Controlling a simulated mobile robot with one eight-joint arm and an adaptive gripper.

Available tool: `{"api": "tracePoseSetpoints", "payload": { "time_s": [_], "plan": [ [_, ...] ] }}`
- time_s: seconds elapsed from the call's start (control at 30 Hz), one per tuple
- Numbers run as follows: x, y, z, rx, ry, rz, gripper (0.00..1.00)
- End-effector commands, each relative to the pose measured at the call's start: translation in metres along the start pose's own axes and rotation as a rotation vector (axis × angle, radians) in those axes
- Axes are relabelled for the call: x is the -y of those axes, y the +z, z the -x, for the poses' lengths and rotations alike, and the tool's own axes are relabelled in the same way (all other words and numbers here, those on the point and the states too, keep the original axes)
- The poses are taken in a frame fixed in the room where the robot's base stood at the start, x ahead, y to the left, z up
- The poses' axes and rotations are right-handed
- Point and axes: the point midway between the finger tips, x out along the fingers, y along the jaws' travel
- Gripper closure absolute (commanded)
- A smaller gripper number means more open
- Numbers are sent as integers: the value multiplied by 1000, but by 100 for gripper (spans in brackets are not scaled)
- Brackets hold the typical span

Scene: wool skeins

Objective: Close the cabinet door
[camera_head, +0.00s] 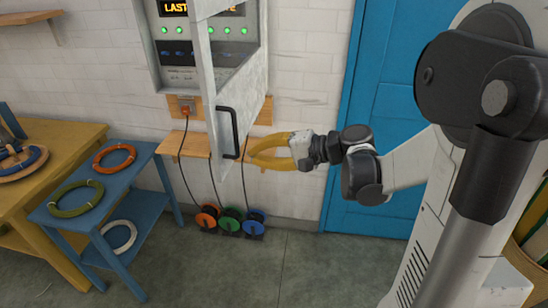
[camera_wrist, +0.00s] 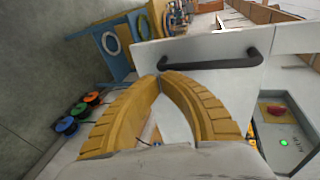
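The wall cabinet (camera_head: 150,50) stands open at top centre in the head view, with its lit panel showing. Its pale grey door (camera_head: 245,92) sticks out from the wall toward me and carries a black bar handle (camera_head: 234,132). My gripper (camera_head: 250,155) is at the right of the door's lower part, near the handle; its yellow fingers bow outward and their tips meet, with nothing held between them. In the wrist view, the handle (camera_wrist: 212,63) and the door (camera_wrist: 190,48) lie just beyond the fingertips (camera_wrist: 160,77). Whether the tips touch the door is unclear.
A blue table (camera_head: 75,200) with coloured rings and a yellow wooden table (camera_head: 50,150) stand at left. Several coloured spools (camera_head: 229,222) sit on the floor below the cabinet. A small wooden shelf (camera_head: 195,146) is under it. A blue door (camera_head: 380,100) is behind my arm.

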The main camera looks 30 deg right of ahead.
Motion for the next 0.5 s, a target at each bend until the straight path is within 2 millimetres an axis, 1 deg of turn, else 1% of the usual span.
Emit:
{"api": "tracePoseSetpoints", "payload": {
  "time_s": [0.03, 0.1, 0.2, 0.5],
  "plan": [
    [-2, 1, -8, 3, 0, 1, 100],
    [-2, 0, -14, 2, 0, 1, 100],
    [-1, 0, -20, 1, 1, 0, 100],
    [0, 0, -22, 0, 0, 0, 100]
  ]
}}
